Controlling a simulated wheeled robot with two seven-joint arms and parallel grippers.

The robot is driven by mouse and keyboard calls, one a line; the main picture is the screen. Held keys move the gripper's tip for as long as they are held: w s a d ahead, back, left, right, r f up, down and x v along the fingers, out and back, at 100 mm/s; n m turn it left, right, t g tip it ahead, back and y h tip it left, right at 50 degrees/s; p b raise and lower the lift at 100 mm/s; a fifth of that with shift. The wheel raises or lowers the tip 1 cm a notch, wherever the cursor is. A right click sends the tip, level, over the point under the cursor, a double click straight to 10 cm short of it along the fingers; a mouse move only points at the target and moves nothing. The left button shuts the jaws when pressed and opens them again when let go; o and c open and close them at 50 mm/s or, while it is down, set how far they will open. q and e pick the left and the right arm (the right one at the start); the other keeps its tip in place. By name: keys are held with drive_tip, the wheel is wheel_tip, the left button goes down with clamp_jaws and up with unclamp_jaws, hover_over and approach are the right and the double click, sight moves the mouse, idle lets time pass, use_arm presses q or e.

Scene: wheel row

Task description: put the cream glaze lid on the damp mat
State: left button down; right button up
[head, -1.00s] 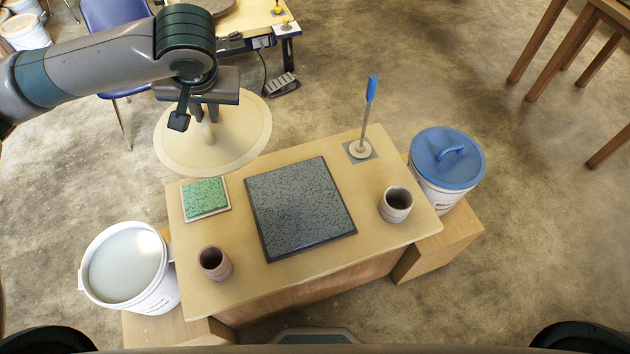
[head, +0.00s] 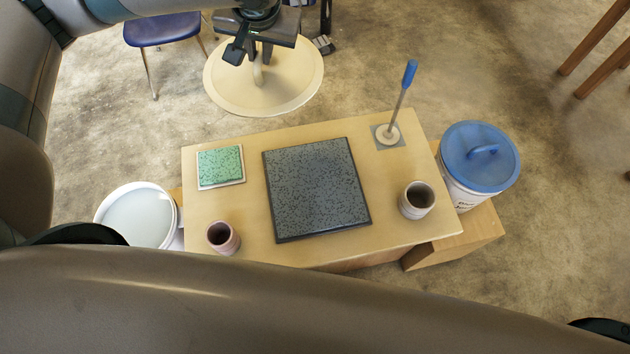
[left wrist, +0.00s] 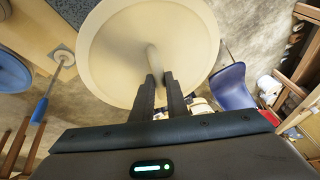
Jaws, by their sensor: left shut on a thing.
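The cream glaze lid (head: 290,88) is a wide pale disc with an upright handle. My left gripper (head: 259,58) is shut on that handle and holds the lid beyond the far left edge of the bench, clear of the bench top. In the left wrist view the lid (left wrist: 115,55) fills the upper middle, with the gripper's fingers (left wrist: 158,88) on its handle. The damp mat appears to be the large dark grey speckled square (head: 315,190) in the middle of the bench; nothing lies on it. My right gripper is not in view.
On the bench (head: 240,225) are a green speckled block (head: 220,166), a pinkish cup (head: 223,238), a pale cup (head: 416,200) and an upright blue-handled tool (head: 397,105). A blue-lidded bucket (head: 480,157) stands right, an open white bucket (head: 138,215) left.

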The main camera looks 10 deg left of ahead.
use_arm(q)
drive_tip(key=shift+s+d+f+m, duration=0.1)
drive_tip(key=shift+d+f+m, duration=0.2)
drive_tip(key=shift+d+f, duration=0.25)
drive_tip(key=s+d+f+m+h+p, duration=0.5)
drive_tip(key=s+d+f+m, duration=0.8)
drive_tip(key=s+d+f, duration=0.2)
drive_tip(key=shift+d+f+m+g+h+p, duration=0.35)
drive_tip(key=shift+d+f, duration=0.6)
drive_tip(key=shift+d, duration=0.5)
drive_tip(key=w+a+f+p, duration=0.2)
drive_tip(key=w+a+f, duration=0.4)
drive_tip(key=w, duration=0.3)
drive_tip(key=shift+w+a+f, duration=0.2)
drive_tip(key=shift+w+f, duration=0.15)
drive_tip(key=shift+f, duration=0.15)
drive_tip(key=shift+p, duration=0.3)
